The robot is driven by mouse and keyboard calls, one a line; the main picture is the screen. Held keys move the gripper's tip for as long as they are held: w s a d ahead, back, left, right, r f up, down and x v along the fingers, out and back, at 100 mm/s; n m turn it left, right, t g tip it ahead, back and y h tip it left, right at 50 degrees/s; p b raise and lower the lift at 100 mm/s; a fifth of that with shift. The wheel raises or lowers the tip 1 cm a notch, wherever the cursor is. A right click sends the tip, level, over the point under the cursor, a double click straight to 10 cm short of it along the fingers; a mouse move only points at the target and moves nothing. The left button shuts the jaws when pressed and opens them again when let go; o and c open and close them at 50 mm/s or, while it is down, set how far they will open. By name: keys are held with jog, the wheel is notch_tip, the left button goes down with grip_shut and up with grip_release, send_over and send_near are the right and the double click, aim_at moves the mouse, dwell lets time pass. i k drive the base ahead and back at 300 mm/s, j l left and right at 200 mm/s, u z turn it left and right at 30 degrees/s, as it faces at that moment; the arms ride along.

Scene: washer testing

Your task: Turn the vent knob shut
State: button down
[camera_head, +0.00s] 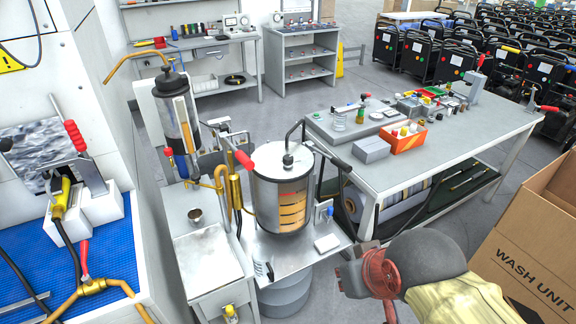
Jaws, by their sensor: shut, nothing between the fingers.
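A glass-walled cylindrical tank (281,200) with a pale lid stands on a metal bench in the middle of the camera_head view. A small black knob (288,159) sits on the lid, under a dark bent pipe. I cannot tell for sure whether this is the vent knob or which way it is turned. My gripper (350,275) is at the lower right of the tank, apart from it and well away from the lid. It is shut and empty. Its fingertips are small and partly hidden by my wrist.
A taller cylinder (178,115) with a copper pipe stands behind left. A grey worktable (450,150) with small parts is at right. A cardboard box (535,240) stands at lower right.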

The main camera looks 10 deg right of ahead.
aim_at(287, 160)
jog(key=i+j+z, duration=0.35)
jog(key=j, duration=0.25)
jog(key=i+j+z, duration=0.15)
jog(key=j, duration=0.2)
jog(key=i, duration=0.05)
